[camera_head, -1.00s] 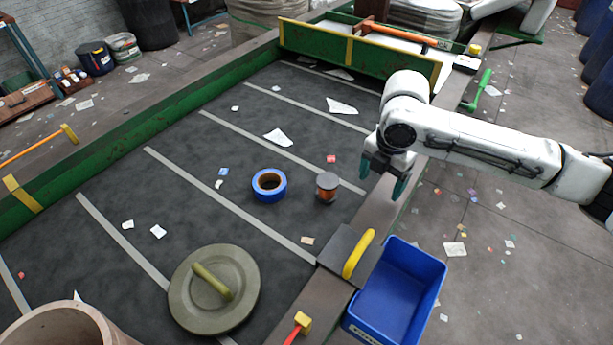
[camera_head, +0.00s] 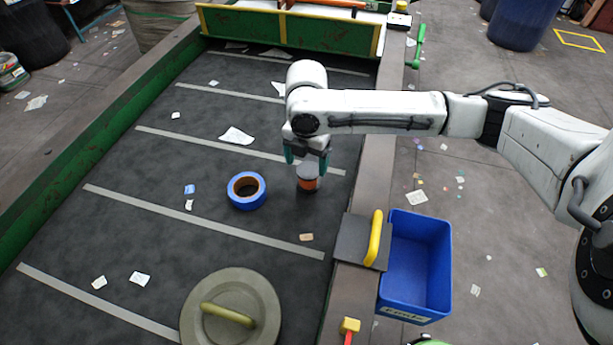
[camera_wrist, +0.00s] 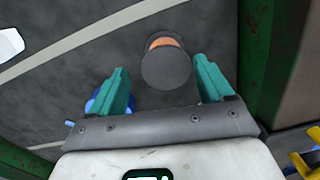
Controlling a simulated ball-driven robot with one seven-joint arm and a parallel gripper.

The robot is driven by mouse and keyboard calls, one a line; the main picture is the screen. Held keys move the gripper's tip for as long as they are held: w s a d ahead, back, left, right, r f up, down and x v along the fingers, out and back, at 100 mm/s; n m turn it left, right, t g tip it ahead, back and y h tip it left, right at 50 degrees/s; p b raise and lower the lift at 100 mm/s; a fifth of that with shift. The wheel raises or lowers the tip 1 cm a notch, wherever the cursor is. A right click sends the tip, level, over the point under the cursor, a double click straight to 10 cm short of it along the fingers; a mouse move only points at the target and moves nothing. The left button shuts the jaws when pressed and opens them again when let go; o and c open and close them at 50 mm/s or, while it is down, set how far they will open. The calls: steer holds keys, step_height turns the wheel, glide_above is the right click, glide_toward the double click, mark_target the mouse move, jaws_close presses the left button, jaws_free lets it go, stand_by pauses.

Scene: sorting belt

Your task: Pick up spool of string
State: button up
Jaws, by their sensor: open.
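The spool of string (camera_head: 308,180) stands upright on the dark belt, with grey ends and an orange-brown winding. In the wrist view the spool (camera_wrist: 166,68) shows its round grey end, lying ahead of the fingers and roughly between their lines. My gripper (camera_head: 307,157) is open above and just behind the spool in the head view, partly overlapping its top. I cannot tell the exact height gap.
A blue tape roll (camera_head: 246,190) lies left of the spool. An olive lid (camera_head: 230,310) lies nearer. A blue bin (camera_head: 415,265) and a yellow handle (camera_head: 374,238) are to the right, by the belt's side rail (camera_head: 366,190). Paper scraps are scattered about.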

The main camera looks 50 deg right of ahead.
mark_target(308, 170)
steer(key=shift+s+a+f, duration=0.1)
steer(key=shift+s+f, duration=0.1)
steer(key=shift+f, duration=1.15)
steer(key=shift+s+f, duration=0.15)
steer(key=shift+f, duration=1.2)
steer(key=shift+c, duration=0.3)
steer(key=c, duration=0.8)
steer(key=shift+r, duration=0.15)
